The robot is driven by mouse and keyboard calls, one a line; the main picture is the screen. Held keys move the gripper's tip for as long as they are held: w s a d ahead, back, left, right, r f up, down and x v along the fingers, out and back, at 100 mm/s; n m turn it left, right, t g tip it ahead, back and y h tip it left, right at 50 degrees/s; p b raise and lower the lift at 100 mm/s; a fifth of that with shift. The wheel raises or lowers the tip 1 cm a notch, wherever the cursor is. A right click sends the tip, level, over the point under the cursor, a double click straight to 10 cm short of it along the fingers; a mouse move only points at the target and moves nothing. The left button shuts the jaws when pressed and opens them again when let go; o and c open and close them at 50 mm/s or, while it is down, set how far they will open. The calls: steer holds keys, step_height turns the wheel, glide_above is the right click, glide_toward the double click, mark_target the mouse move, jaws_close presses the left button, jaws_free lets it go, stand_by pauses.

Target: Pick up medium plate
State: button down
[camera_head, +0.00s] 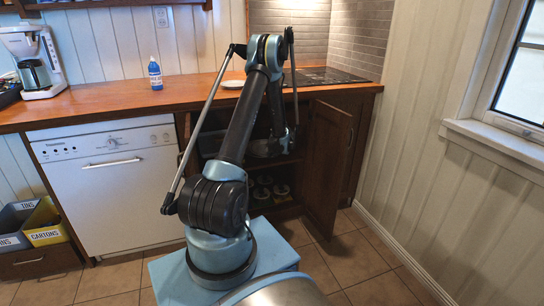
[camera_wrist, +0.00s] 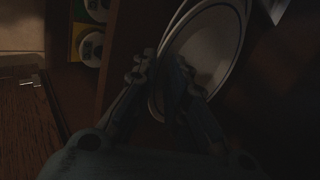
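A pale round plate (camera_wrist: 208,45) with a darker rim line shows in the dim wrist view, at upper middle right. A second pale rim curves close along its left side, so there may be more than one dish. My gripper (camera_wrist: 166,72) is at the plate's left lower edge, its two fingers converging with a narrow gap. The rim passes near or between the fingertips; whether they touch it is too dark to tell. In the head view my arm reaches into the open lower cabinet and hides the gripper. A white dish (camera_head: 233,84) lies on the counter.
The cabinet door (camera_head: 328,165) stands open to the right of my arm. Several round items (camera_head: 265,188) sit on the lower shelf. The wooden counter (camera_head: 120,108) holds a blue bottle (camera_head: 155,74) and a coffee maker (camera_head: 35,60). A dishwasher (camera_head: 110,185) is to the left.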

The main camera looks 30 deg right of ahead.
steer(key=shift+a, duration=0.1)
steer(key=shift+a, duration=2.45)
steer(key=c, duration=1.6)
jaws_free()
steer(key=shift+o, duration=0.2)
steer(key=shift+s, duration=0.1)
steer(key=d+v, duration=0.1)
steer(key=v, duration=1)
steer(key=shift+s+a+r, duration=0.25)
steer(key=shift+a+r, duration=0.05)
steer(key=shift+a, duration=0.2)
steer(key=shift+c, duration=1.2)
